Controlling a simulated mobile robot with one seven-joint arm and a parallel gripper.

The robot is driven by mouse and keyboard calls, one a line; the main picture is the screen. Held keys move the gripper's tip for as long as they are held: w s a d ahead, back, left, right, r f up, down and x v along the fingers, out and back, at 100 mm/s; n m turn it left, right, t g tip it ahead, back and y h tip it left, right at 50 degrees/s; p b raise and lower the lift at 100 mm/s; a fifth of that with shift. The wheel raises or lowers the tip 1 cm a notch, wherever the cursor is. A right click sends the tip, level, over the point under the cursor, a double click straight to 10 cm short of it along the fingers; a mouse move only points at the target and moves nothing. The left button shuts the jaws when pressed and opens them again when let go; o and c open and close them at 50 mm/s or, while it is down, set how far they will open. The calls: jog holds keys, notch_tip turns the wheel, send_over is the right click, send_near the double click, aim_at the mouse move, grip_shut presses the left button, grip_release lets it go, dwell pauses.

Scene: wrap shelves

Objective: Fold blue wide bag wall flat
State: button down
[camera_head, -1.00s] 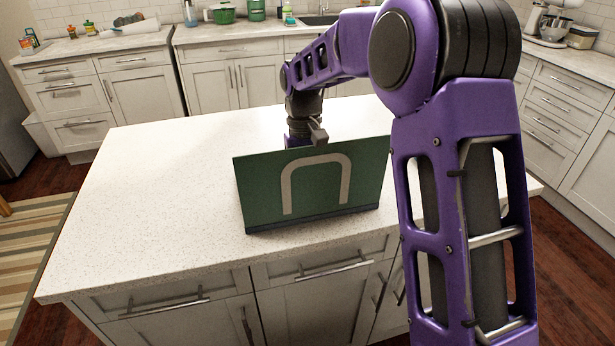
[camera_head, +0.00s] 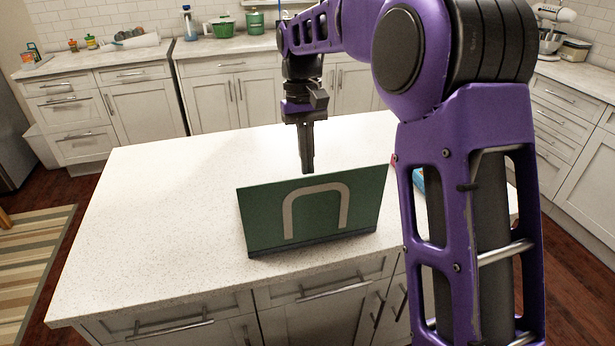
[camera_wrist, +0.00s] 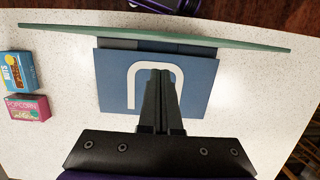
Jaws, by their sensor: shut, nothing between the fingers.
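The bag stands on the white island counter. Its green wall (camera_head: 315,212) is upright, has a pale arch-shaped handle mark, and shows nearly edge-on in the wrist view (camera_wrist: 150,31). The blue wide wall (camera_wrist: 112,85), with a white arch mark, spreads away from the green wall and looks roughly flat in the wrist view; any small tilt cannot be told. It is hidden behind the green wall in the head view. My gripper (camera_head: 307,169) points down behind the green wall, shut and empty. In the wrist view its fingers (camera_wrist: 160,73) overlap the blue wall from above.
A blue nuts box (camera_wrist: 22,74) and a pink popcorn box (camera_wrist: 28,108) sit on the counter beside the bag, at the left of the wrist view. The counter (camera_head: 165,205) left of the bag in the head view is clear.

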notch_tip(320, 180, down, 13)
jog(key=m+b, duration=0.3)
jog(key=m, duration=0.6)
jog(key=m+t+b, duration=0.1)
jog(key=m+b, duration=0.3)
jog(key=m, duration=0.5)
jog(key=shift+d+y, duration=0.15)
jog(key=shift+y, duration=0.15)
jog(key=shift+s+f, duration=0.1)
jog(key=shift+f, duration=0.05)
jog(key=shift+s+f, duration=0.2)
jog(key=shift+f, duration=0.65)
jog(key=shift+d+r, duration=0.1)
